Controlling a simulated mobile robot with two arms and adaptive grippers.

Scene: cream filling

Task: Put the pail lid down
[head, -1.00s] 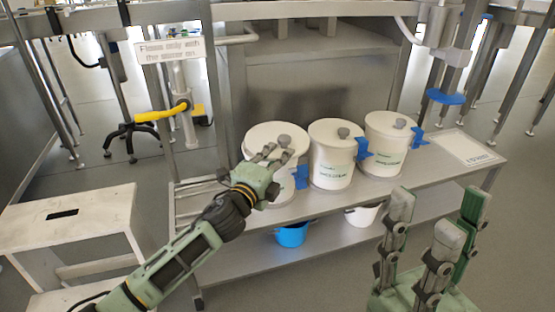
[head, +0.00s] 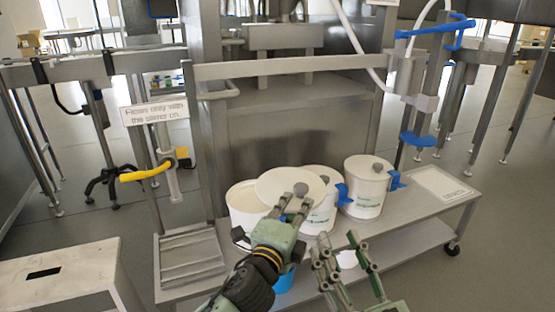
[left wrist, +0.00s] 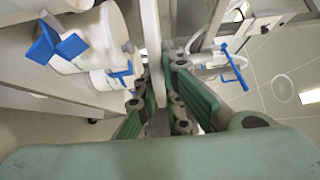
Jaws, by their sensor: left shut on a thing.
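My left gripper (head: 290,208) is shut on the round off-white pail lid (head: 276,185) by its grey knob. The lid is off the left white pail (head: 240,212) and held in front of and to the right of its rim, overlapping the middle pail in the head view. The left pail's top is uncovered; its inside is mostly hidden. In the left wrist view the lid (left wrist: 153,60) appears edge-on beyond the gripper fingers (left wrist: 158,100). My right gripper (head: 345,255) is open and empty, low in front of the shelf.
The middle pail (head: 325,212) and right pail (head: 363,204) have lids and blue clips. A white sheet (head: 440,184) lies at the shelf's right end. A ribbed metal rack (head: 190,262) is at its left end. A white step stool (head: 70,280) stands left.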

